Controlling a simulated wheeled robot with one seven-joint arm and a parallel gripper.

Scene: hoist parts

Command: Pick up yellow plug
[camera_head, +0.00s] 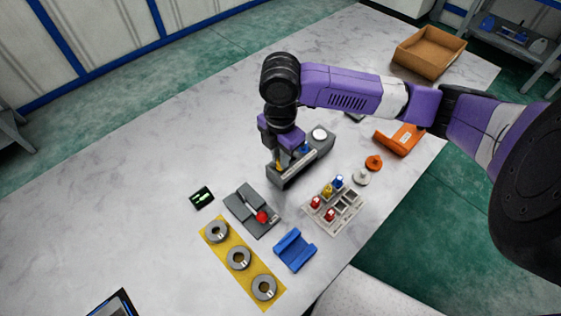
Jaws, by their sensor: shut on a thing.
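A yellow plug (278,165) shows as a small patch of yellow at the left end of the grey box-like unit (319,152), right under my gripper. My gripper (281,161) points down over this unit and is shut on the yellow plug. The fingertips are small and partly hidden, and I cannot tell whether the plug touches the unit or is lifted clear of it.
A blue part (305,149) sits on the unit beside my gripper. A pale tray (347,222) holds several red and blue plugs. A grey fixture with a red knob (262,217), a blue cradle (295,250) and a yellow strip with rings (251,274) stand in front.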

